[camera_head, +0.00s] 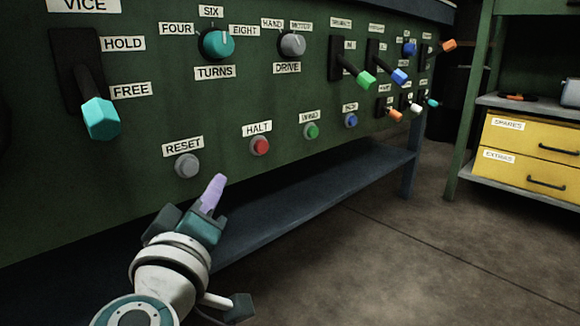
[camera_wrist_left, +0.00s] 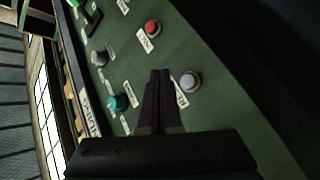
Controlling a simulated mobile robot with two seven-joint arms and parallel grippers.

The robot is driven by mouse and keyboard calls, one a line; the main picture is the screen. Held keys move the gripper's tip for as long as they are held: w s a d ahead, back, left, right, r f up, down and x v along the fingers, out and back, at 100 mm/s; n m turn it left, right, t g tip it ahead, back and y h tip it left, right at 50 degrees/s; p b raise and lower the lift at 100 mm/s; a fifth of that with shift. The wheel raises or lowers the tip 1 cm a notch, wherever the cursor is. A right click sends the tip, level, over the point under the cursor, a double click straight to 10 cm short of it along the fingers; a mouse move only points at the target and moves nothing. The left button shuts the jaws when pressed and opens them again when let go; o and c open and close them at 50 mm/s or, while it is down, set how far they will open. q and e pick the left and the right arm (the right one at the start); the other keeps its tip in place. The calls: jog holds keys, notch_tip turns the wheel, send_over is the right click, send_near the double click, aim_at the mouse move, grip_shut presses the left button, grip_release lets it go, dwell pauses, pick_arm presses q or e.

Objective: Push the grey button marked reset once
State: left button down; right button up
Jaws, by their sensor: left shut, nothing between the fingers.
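The grey button (camera_head: 187,166) sits on the green panel under a white label reading RESET (camera_head: 183,147). My left gripper (camera_head: 217,186) is shut and empty, its pale purple fingertips just below and to the right of the button in the head view. In the left wrist view the shut fingers (camera_wrist_left: 161,75) point at the panel, and the grey button (camera_wrist_left: 190,81) is just right of the tips. The tips look apart from the button. The RESET label is partly hidden by the fingers in the wrist view. My right gripper is not clearly in view.
A red button (camera_head: 260,146) marked HALT, a green button (camera_head: 311,131) and a blue button (camera_head: 351,120) run to the right. A lever with a cyan handle (camera_head: 101,118) juts out above left. A dark blue shelf (camera_head: 300,205) runs below the panel.

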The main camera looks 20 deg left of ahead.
aim_at(191, 175)
pick_arm(q)
jog(key=shift+w+a+b, duration=0.1)
jog(key=shift+w+a, duration=0.25)
jog(key=shift+a, duration=0.5)
jog(key=shift+w+a+b, duration=0.1)
jog(key=shift+w+a, duration=0.25)
jog(key=shift+a, duration=0.45)
jog(key=shift+w+a+b, duration=0.1)
jog(key=shift+w+a, duration=0.25)
jog(key=shift+a, duration=0.5)
jog(key=shift+a, duration=0.15)
jog(key=shift+w+a, duration=0.15)
jog(key=shift+a, duration=0.1)
jog(key=shift+w+a, duration=0.15)
jog(key=shift+a, duration=0.15)
dwell(0.6)
dwell(0.4)
jog(key=shift+s+d+p, duration=0.35)
jog(key=shift+d+p, duration=0.1)
jog(key=shift+d, duration=0.25)
